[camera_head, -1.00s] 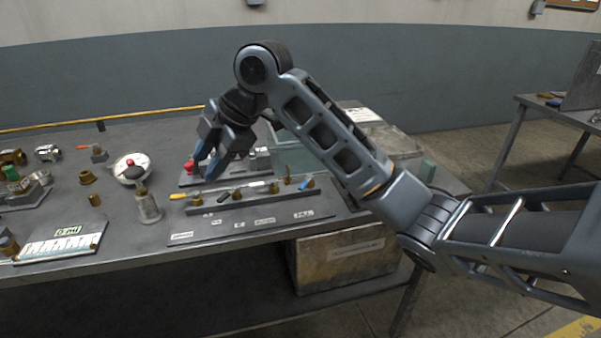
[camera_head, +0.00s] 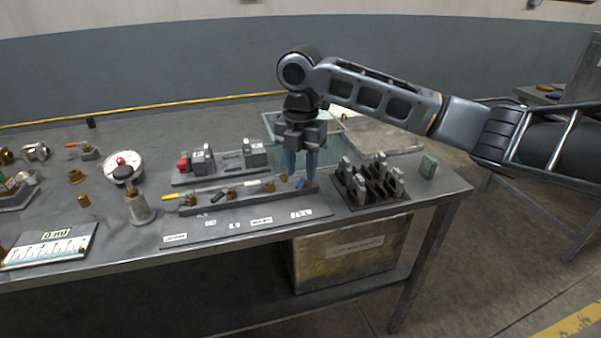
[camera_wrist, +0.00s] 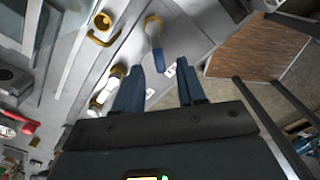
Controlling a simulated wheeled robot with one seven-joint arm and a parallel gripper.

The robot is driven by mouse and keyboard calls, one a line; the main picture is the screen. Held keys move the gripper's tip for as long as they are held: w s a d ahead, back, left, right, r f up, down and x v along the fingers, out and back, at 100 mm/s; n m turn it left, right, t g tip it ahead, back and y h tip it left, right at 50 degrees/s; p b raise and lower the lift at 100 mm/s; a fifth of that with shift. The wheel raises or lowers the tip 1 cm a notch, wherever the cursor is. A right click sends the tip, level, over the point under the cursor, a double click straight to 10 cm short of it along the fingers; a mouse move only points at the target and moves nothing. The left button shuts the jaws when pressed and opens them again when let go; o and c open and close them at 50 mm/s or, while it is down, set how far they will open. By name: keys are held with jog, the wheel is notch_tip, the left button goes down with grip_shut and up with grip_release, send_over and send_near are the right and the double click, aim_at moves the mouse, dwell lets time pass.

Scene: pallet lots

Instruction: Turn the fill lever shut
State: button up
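A row of small levers on brass valves lines a dark bar (camera_head: 235,203) on the bench. The rightmost has a blue handle (camera_head: 300,183); others have yellow (camera_head: 180,196), black (camera_head: 218,196) and white (camera_head: 232,190) handles. The labels in front are too small to read, so I cannot tell which one is the fill lever. My gripper (camera_head: 300,172) points down over the right end of the row. In the wrist view my gripper (camera_wrist: 160,82) is open, and the blue lever (camera_wrist: 156,50) reaches toward the gap between its fingers. I see no clear contact.
A rack of grey upright pieces (camera_head: 368,182) stands close on the right. A plate with grey blocks and a red part (camera_head: 184,164) lies behind the row. A glass-walled tank (camera_head: 328,125) is behind my gripper.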

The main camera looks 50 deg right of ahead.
aim_at(303, 180)
jog(key=shift+f, duration=1.15)
grip_shut()
